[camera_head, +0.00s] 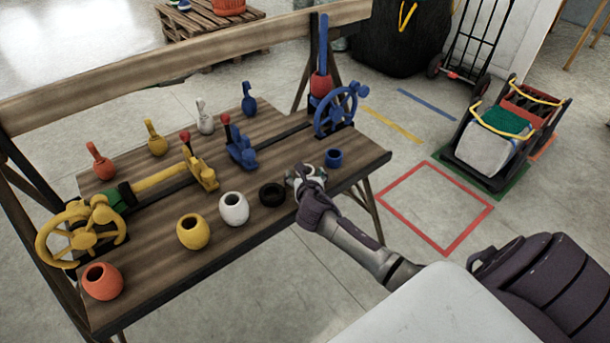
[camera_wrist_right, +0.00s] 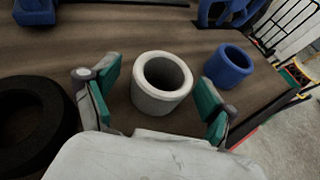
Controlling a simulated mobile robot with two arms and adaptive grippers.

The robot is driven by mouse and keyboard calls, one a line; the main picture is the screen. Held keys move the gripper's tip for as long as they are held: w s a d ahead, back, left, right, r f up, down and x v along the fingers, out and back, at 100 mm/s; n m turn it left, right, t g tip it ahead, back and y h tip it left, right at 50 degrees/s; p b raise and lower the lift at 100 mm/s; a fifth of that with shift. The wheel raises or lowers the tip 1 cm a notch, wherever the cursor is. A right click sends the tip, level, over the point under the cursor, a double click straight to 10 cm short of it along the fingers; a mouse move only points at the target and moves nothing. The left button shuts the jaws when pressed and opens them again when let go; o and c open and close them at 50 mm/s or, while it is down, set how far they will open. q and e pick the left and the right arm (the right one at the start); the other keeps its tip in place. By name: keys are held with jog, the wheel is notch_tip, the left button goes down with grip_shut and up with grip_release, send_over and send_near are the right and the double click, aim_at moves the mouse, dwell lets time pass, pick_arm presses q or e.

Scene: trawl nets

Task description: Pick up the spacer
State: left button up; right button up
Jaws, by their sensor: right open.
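A light grey ring-shaped spacer (camera_wrist_right: 162,84) stands upright on the wooden table, its round hole facing up. In the right wrist view my right gripper (camera_wrist_right: 156,98) is open, with one green-padded finger on each side of the spacer. Small gaps show between the pads and the spacer, so it is not gripped. In the head view my right gripper (camera_head: 304,178) is over the table's front edge, between a black ring and a blue ring, and mostly hides the grey spacer. My left gripper is not in view.
A black ring (camera_head: 272,194) and a blue ring (camera_head: 333,158) flank the gripper closely. White (camera_head: 234,208), yellow (camera_head: 193,231) and orange (camera_head: 103,281) pots line the front edge. Levers and handwheels stand behind. A red floor square (camera_head: 436,207) is empty at right.

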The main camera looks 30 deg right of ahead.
jog(key=shift+w+d+f, duration=0.1)
jog(key=shift+w, duration=0.1)
jog(key=c, duration=1.3)
jog(key=shift+r, duration=0.55)
jog(key=r, duration=0.2)
jog(key=d+r+p, duration=0.1)
jog(key=shift+s+r, duration=0.15)
jog(key=shift+r, duration=0.25)
jog(key=s+d+r, duration=0.1)
jog(key=d+r, duration=0.1)
jog(key=d, duration=0.1)
jog(key=s+d+r, duration=0.1)
jog(key=d+r, duration=0.1)
jog(key=d, duration=0.1)
jog(key=s+d+r, duration=0.1)
jog(key=d+r, duration=0.1)
jog(key=d, duration=0.2)
jog(key=shift+s+r, duration=0.1)
jog(key=shift+s, duration=0.25)
